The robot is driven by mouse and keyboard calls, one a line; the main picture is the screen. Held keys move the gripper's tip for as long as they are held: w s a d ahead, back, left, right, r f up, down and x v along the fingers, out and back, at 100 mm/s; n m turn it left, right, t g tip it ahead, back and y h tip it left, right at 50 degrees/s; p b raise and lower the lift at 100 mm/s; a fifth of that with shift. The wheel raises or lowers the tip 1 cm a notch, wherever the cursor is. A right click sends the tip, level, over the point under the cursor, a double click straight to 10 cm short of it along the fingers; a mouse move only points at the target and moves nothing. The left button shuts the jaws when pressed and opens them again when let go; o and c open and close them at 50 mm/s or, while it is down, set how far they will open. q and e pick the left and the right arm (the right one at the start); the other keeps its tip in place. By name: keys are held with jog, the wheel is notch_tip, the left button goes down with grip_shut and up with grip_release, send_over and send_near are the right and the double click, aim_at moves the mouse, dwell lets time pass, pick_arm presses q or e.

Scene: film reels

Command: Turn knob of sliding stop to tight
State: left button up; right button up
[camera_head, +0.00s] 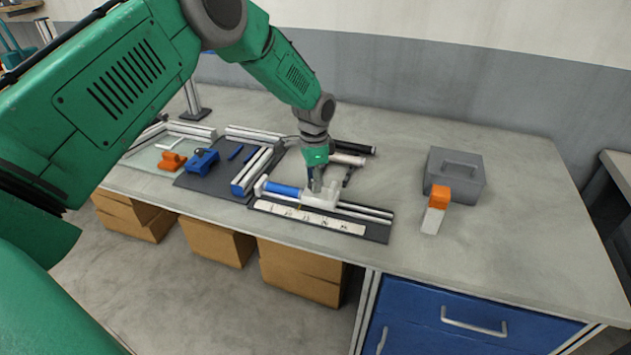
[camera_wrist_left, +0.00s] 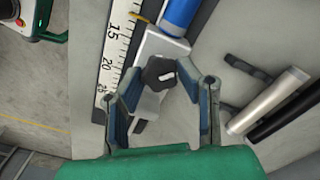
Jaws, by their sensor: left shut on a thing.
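The sliding stop (camera_head: 326,198) is a white block on a rail beside a ruler strip (camera_head: 310,216), near the front of the bench. In the left wrist view the stop (camera_wrist_left: 148,101) carries a black knob (camera_wrist_left: 158,73) with a white mark on top. My left gripper (camera_head: 315,184) comes down over the stop from above. The knob is hidden by the gripper in the head view. My right gripper is not in view.
A blue cylinder (camera_head: 283,190) lies left of the stop on the rail. Dark and pale rods (camera_head: 347,160) lie behind it. A grey case (camera_head: 454,174) and an orange-and-white block (camera_head: 435,208) stand to the right. Bench space around these two is clear.

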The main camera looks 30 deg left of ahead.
pick_arm(q)
jog(key=m, duration=0.4)
jog(key=shift+w+a+r+m, duration=0.15)
jog(key=shift+m, duration=0.15)
jog(key=shift+r+m, duration=0.1)
jog(key=shift+m, duration=2.2)
jog(key=shift+w, duration=0.1)
jog(key=o, duration=1.1)
jog(key=shift+o, duration=0.2)
jog(key=shift+f, duration=0.2)
jog(key=shift+a+r, duration=0.1)
notch_tip(320, 180, up, 12)
